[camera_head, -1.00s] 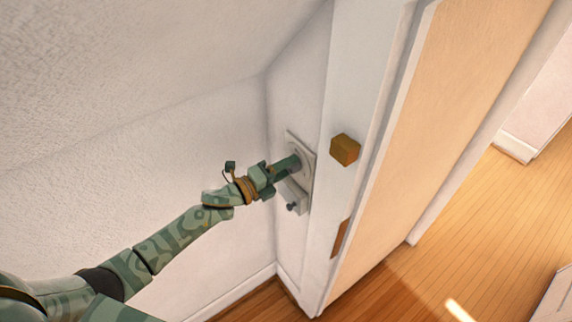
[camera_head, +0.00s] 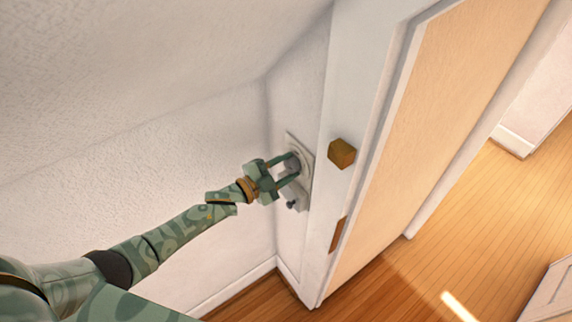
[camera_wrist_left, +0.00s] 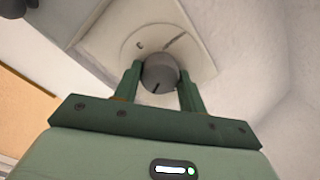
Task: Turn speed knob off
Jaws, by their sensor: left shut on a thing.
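The speed knob (camera_wrist_left: 159,74) is a round grey knob with a dark line on its face, which points toward the bottom of the left wrist view. It sits on a pale wall plate (camera_wrist_left: 203,62) with a rounded dial base and a few dark marks. My left gripper (camera_wrist_left: 160,82) has one finger on each side of the knob and is shut on it. In the head view my left gripper (camera_head: 290,172) reaches the plate (camera_head: 305,160) on the narrow wall, and its fingers partly hide the knob. My right gripper is not in view.
A small grey switch or peg (camera_head: 292,204) sticks out low on the plate. To the right are a white door frame (camera_head: 352,75), a brass block-shaped fitting (camera_head: 342,152) and a tan door (camera_head: 450,110).

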